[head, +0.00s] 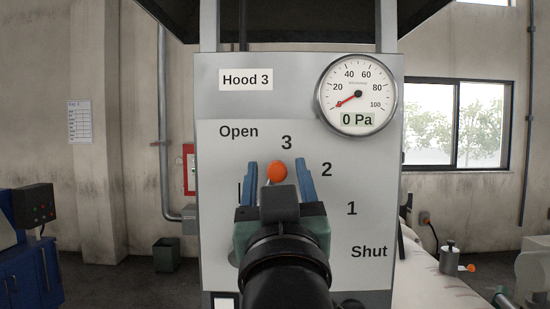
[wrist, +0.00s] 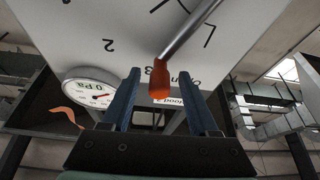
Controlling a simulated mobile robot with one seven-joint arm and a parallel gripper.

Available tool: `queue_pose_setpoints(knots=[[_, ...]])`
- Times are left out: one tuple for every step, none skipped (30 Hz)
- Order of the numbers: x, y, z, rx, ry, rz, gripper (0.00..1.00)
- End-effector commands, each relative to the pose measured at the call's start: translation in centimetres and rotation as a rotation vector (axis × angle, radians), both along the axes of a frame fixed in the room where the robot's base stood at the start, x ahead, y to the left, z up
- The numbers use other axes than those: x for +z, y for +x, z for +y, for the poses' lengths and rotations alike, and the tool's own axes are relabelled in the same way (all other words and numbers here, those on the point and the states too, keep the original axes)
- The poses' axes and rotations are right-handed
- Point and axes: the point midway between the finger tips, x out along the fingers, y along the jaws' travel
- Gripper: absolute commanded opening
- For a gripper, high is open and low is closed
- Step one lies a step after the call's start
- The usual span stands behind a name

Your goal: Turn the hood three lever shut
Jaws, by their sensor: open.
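The hood three lever ends in an orange knob (head: 278,172), seen in the head view just below the figure 3 on the grey Hood 3 panel (head: 225,155). In the wrist view the knob (wrist: 160,82) sits on a metal rod (wrist: 192,26). My gripper (head: 277,178) is open, with one blue finger on each side of the knob and gaps visible. The panel reads Open at upper left, then 3, 2, 1 and Shut at lower right. The lever's pivot is hidden behind my gripper in the head view.
A round gauge (head: 357,94) at the panel's upper right reads 0 Pa; it also shows in the wrist view (wrist: 92,88). A blue machine (head: 28,255) stands at left, a green bin (head: 166,255) on the floor, and a pale surface with a metal canister (head: 449,258) at right.

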Motion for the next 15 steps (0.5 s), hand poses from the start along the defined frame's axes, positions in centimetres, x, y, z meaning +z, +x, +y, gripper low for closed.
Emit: queue_pose_setpoints(knots=[[0.25, -0.08, -0.03, 0.000, 0.000, 0.000, 0.60], [0.29, -0.10, -0.04, 0.000, 0.000, 0.000, 0.60], [0.31, -0.13, -0.04, 0.000, 0.000, 0.000, 0.60], [0.32, -0.14, -0.05, 0.000, 0.000, 0.000, 0.60], [0.31, -0.15, -0.05, 0.000, 0.000, 0.000, 0.60], [0.30, -0.15, -0.05, 0.000, 0.000, 0.000, 0.60], [0.28, -0.16, -0.04, 0.000, 0.000, 0.000, 0.60], [0.28, -0.15, -0.04, 0.000, 0.000, 0.000, 0.60], [0.28, -0.15, -0.04, 0.000, 0.000, 0.000, 0.60], [0.28, -0.15, -0.04, 0.000, 0.000, 0.000, 0.60], [0.28, -0.16, -0.04, 0.000, 0.000, 0.000, 0.59], [0.28, -0.16, -0.04, 0.000, 0.000, 0.000, 0.52], [0.28, -0.16, -0.04, 0.000, 0.000, 0.000, 0.46], [0.29, -0.15, -0.04, 0.000, 0.000, 0.000, 0.41], [0.29, -0.15, -0.03, 0.000, 0.000, 0.000, 0.34]])
